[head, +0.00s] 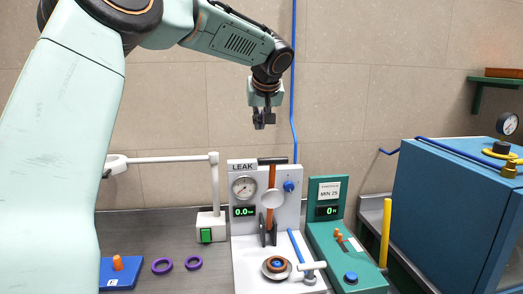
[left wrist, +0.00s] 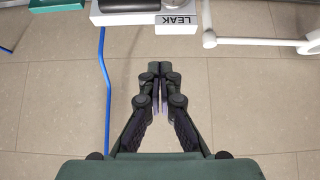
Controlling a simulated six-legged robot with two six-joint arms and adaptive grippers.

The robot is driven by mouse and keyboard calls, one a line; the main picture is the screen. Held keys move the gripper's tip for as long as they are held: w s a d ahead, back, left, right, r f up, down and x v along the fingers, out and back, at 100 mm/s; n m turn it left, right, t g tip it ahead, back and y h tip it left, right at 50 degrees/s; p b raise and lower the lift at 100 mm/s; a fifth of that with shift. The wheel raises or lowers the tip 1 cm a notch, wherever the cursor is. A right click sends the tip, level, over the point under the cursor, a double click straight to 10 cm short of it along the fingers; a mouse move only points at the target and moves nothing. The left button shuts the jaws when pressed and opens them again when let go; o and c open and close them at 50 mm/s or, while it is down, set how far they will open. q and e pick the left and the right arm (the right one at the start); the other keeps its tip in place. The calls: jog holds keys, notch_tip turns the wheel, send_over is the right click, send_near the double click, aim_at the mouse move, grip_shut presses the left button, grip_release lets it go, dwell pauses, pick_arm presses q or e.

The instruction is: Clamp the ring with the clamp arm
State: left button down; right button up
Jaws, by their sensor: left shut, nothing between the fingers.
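The clamp arm (head: 271,180) stands upright on the leak tester (head: 240,260), an orange-brown lever with a black crossbar handle (head: 272,160) on top and a pale round pad on it. A ring (head: 268,273) sits around the round seat on the tester's white base, in front of the clamp arm; the pad is apart from it. My left gripper (head: 264,122) points down above the black handle, shut and empty, with a gap between them. In the left wrist view its fingers (left wrist: 160,100) are together and the black handle (left wrist: 130,4) is at the top edge. My right gripper is not in view.
Two purple rings (head: 162,266) and a blue block with an orange peg (head: 117,264) lie left of the tester. A green force unit (head: 345,265) stands right, then a large blue cabinet (head: 450,210). A blue hose runs up the wall.

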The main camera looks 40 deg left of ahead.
pick_arm(q)
jog(key=w+f, duration=0.1)
jog(key=w+a+f, duration=0.1)
jog(key=w+f, duration=0.1)
jog(key=shift+a+f+p, duration=0.1)
jog(key=shift+a+p, duration=0.2)
jog(key=shift+p, duration=0.05)
jog(key=f, duration=0.2)
jog(key=f+p, duration=0.1)
jog(key=f, duration=0.1)
jog(key=f+p, duration=0.1)
jog(key=f, duration=0.1)
jog(key=shift+s+a, duration=0.3)
jog(key=shift+w+a+f, duration=0.1)
jog(key=shift+w+f, duration=0.35)
jog(key=shift+w, duration=0.15)
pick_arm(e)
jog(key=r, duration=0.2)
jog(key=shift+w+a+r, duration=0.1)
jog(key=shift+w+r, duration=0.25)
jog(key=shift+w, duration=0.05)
